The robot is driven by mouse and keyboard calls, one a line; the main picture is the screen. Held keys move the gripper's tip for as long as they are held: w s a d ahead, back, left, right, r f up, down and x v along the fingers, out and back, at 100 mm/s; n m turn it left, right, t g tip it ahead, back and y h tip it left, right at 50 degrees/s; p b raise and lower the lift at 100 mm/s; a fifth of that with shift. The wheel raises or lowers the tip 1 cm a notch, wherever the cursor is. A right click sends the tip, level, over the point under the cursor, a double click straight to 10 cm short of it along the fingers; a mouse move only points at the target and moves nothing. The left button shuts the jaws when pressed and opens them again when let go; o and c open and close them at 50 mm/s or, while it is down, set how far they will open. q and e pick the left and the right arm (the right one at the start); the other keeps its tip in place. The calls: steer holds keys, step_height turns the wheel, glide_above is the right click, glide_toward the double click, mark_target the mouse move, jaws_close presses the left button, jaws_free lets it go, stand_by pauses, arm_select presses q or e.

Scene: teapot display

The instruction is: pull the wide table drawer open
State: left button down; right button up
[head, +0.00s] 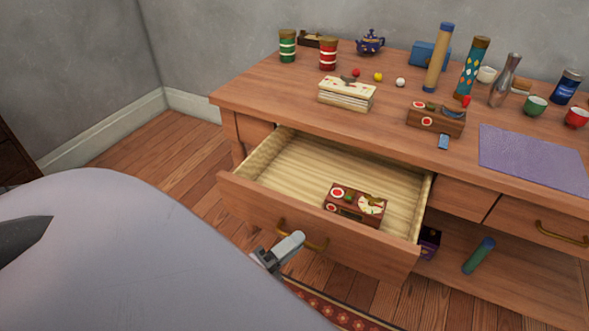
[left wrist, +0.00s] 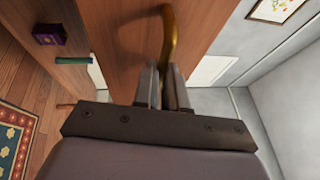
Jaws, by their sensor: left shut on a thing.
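The wide table drawer (head: 320,225) is pulled well out of the wooden table, and its pale inside shows. A small dark red box with dials (head: 356,204) lies inside it. The curved brass handle (head: 303,237) is on the drawer front; it also shows in the left wrist view (left wrist: 168,35). My left gripper (head: 290,246) is at the left part of this handle, with its fingers shut on it. In the left wrist view the fingers (left wrist: 166,85) close around the handle's near end. My right gripper is not in view.
The table top (head: 270,90) holds jars, a teapot (head: 370,43), small balls, cups and a purple mat (head: 532,155). A narrower closed drawer (head: 540,225) is at right. A green-blue tube (head: 479,256) and a purple box (head: 429,242) are below. A patterned rug (head: 340,312) lies on the floor.

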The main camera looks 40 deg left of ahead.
arm_select(q)
steer(key=c, duration=1.2)
jaws_free()
steer(key=shift+s, duration=0.1)
steer(key=v, duration=0.7)
